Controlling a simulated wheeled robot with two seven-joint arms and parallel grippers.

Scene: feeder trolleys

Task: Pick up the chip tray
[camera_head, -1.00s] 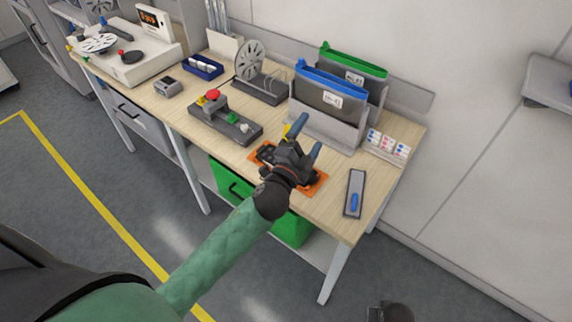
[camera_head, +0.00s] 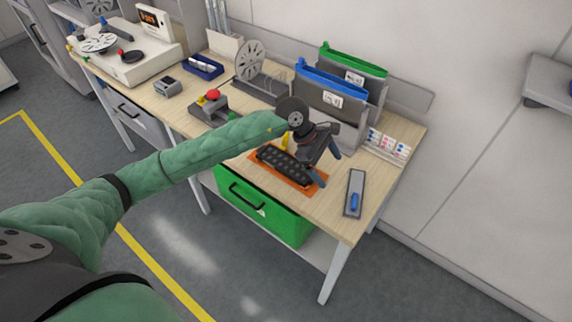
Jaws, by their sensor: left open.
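The chip tray (camera_head: 284,164) is a long black tray with rows of pockets. It lies on an orange mat (camera_head: 256,160) near the front edge of the wooden bench. My left gripper (camera_head: 317,157) is over the right end of the tray, fingers pointing down, open. Nothing shows between its fingers, and I cannot tell whether they touch the tray. The hand hides part of the tray's far right end. My right gripper is not in view.
Grey bins with blue (camera_head: 330,76) and green (camera_head: 355,60) rims stand behind. A small grey tray with a blue-handled tool (camera_head: 354,193) lies to the right, beside clear bench. A green drawer box (camera_head: 262,212) sits below. A reel on a stand (camera_head: 250,62) stands behind left.

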